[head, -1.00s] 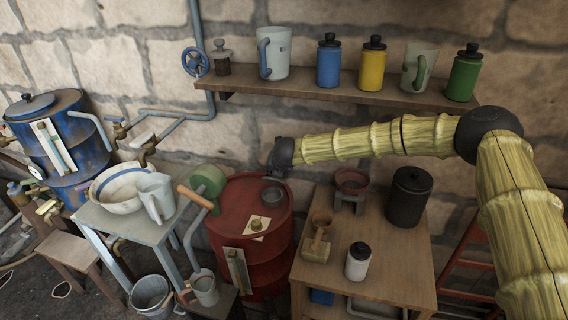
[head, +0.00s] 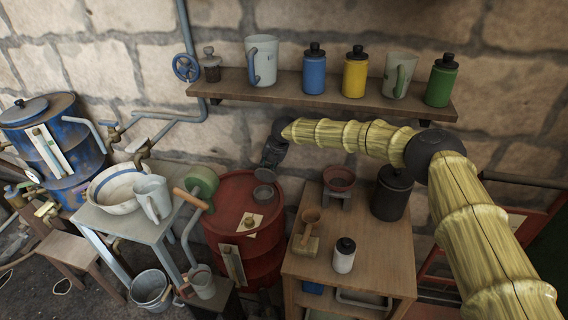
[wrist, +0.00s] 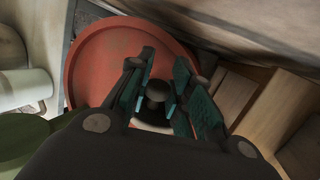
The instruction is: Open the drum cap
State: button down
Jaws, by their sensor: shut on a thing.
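The red drum (head: 230,190) stands on the floor beside the wooden table, and its red top fills much of the wrist view (wrist: 105,60). A round dark opening (head: 263,193) shows on its top in the head view. A grey disc-like cap (head: 265,175) shows just above and behind it, right under my gripper (head: 271,160). In the wrist view, my gripper (wrist: 154,95) has its teal-padded fingers on both sides of a dark knob (wrist: 155,91), shut on it. A pale rim shows below the knob. Whether the cap is fully clear of the drum is hard to tell.
A wooden table (head: 375,257) stands right of the drum, with a red bowl (head: 338,178), a black canister (head: 391,192) and a white bottle (head: 344,255). A shelf (head: 300,96) with mugs and bottles hangs above.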

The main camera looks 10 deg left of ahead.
jog(key=shift+f, duration=0.1)
dwell(0.4)
jog(key=c, duration=1.3)
grip_release()
jog(key=shift+d, duration=0.1)
jog(key=shift+d+r, duration=0.15)
jog(key=shift+r, duration=0.25)
jog(key=shift+s+d+r, duration=0.1)
jog(key=shift+s+d, duration=0.85)
jog(key=shift+d, duration=0.85)
jog(key=shift+s+d+r, duration=0.1)
jog(key=shift+s+d, duration=0.9)
jog(key=shift+d, duration=0.85)
jog(key=shift+s+d+r, duration=0.1)
jog(key=shift+s+d, duration=0.85)
jog(key=shift+d, duration=0.85)
